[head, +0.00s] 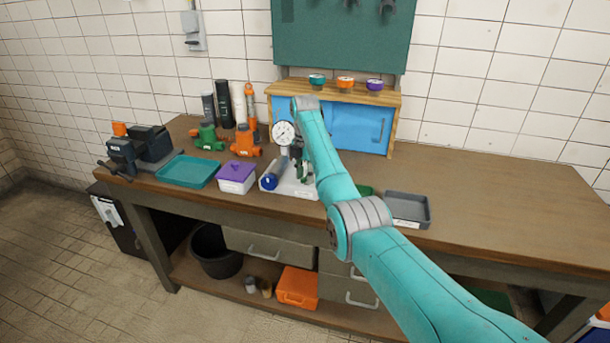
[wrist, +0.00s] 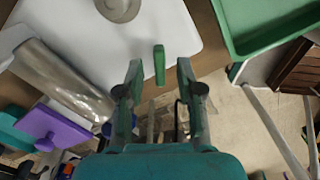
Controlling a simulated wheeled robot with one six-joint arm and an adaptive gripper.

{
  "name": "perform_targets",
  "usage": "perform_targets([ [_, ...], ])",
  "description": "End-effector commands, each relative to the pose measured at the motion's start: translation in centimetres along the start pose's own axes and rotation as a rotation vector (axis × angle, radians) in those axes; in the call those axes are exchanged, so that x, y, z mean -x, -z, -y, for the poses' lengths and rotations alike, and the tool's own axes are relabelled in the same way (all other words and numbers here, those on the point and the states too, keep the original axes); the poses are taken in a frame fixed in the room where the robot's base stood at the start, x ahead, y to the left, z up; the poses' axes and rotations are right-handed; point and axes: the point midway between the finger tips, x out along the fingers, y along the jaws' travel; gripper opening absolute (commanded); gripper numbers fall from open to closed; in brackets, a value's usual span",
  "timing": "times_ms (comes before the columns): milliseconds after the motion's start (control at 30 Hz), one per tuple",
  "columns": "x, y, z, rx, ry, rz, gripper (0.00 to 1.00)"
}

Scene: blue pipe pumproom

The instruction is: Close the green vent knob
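The green vent knob shows in the wrist view as a narrow upright green bar (wrist: 159,65) over the edge of a white base plate (wrist: 80,30). My gripper (wrist: 159,78) is open, with one finger on each side of the bar and a visible gap on both sides. The bar lies near the fingertips; I cannot tell its exact depth between them. In the head view the white plate (head: 297,190) carries a round gauge (head: 284,133) and a blue cylinder (head: 270,183). My arm partly hides this assembly, and the knob cannot be clearly told there.
A purple-lidded box (head: 237,173) and a teal tray (head: 188,171) stand left of the plate. A grey tray (head: 408,208) is on the right. A green tray (wrist: 265,22) lies close by in the wrist view. The bench's right side is clear.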

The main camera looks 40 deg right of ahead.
Motion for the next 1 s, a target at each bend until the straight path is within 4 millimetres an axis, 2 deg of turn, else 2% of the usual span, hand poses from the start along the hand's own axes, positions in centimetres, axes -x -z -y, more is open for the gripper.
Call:
perform_targets([
  [67,0.01,0.0,0.0,0.0,0.0,0.0,0.34],
  [200,0.03,0.0,0.0,0.0,0.0,0.0,0.0],
  [667,0.05,0.0,-0.03,-0.046,0.0,0.0,0.0],
  [1000,0.08,-0.01,-0.15,-0.279,-0.001,0.0,0.0],
])
